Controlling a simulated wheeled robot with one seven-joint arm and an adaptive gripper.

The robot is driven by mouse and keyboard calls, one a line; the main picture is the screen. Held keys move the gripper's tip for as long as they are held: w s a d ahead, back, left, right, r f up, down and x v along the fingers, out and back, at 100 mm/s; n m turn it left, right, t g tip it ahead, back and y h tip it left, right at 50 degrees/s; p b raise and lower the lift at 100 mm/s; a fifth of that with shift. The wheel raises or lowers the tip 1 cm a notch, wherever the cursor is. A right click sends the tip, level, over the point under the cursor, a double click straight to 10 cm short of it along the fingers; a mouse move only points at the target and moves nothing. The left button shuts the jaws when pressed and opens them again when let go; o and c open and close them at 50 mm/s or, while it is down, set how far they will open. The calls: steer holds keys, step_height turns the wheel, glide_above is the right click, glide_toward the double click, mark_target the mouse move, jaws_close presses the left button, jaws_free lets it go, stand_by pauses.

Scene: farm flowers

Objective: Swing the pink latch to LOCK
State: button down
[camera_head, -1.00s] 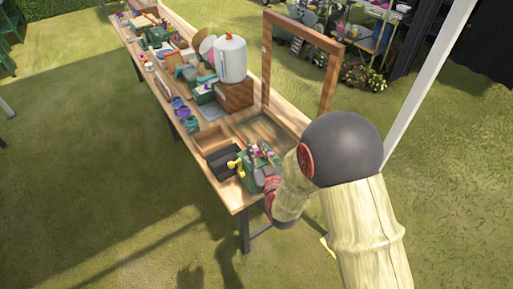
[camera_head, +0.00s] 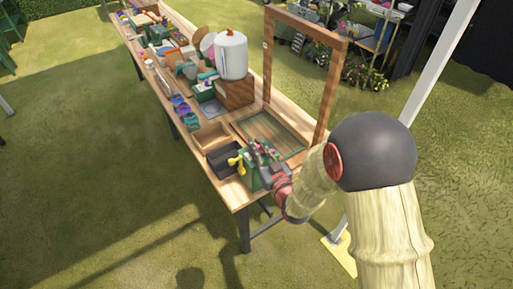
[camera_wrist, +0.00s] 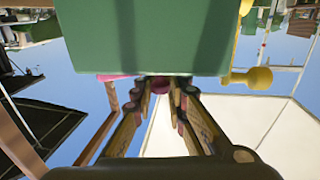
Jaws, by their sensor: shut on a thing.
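A green box (camera_head: 252,178) stands at the near end of the long workbench, with a yellow knobbed handle (camera_head: 236,162) on its left side. In the wrist view the green box (camera_wrist: 140,35) fills the top, and a yellow knob (camera_wrist: 258,78) sticks out to the right. The pink latch (camera_wrist: 160,86) shows just below the box's edge, its round end between my fingertips. My gripper (camera_wrist: 160,92) is shut on it. In the head view my gripper (camera_head: 268,172) is at the right side of the box, and the latch is too small to make out. Any LOCK marking is not visible.
A black tray (camera_head: 228,163) and a wooden tray (camera_head: 214,135) sit beside the green box. A wooden frame (camera_head: 333,85) stands upright behind it. A white canister (camera_head: 231,56) on a wooden block and many small items crowd the bench farther back.

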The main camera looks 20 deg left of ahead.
steer(key=shift+s+d+f+n+g+y, duration=0.2)
steer(key=shift+d+n+g+y, duration=0.05)
steer(key=shift+n+g+y, duration=0.05)
steer(key=c, duration=2.1)
jaws_free()
steer(key=shift+s+d, duration=0.1)
steer(key=o, duration=0.3)
steer(key=shift+r, duration=0.15)
steer(key=v, duration=1.1)
steer(key=shift+s+d, duration=0.25)
steer(key=shift+s, duration=0.05)
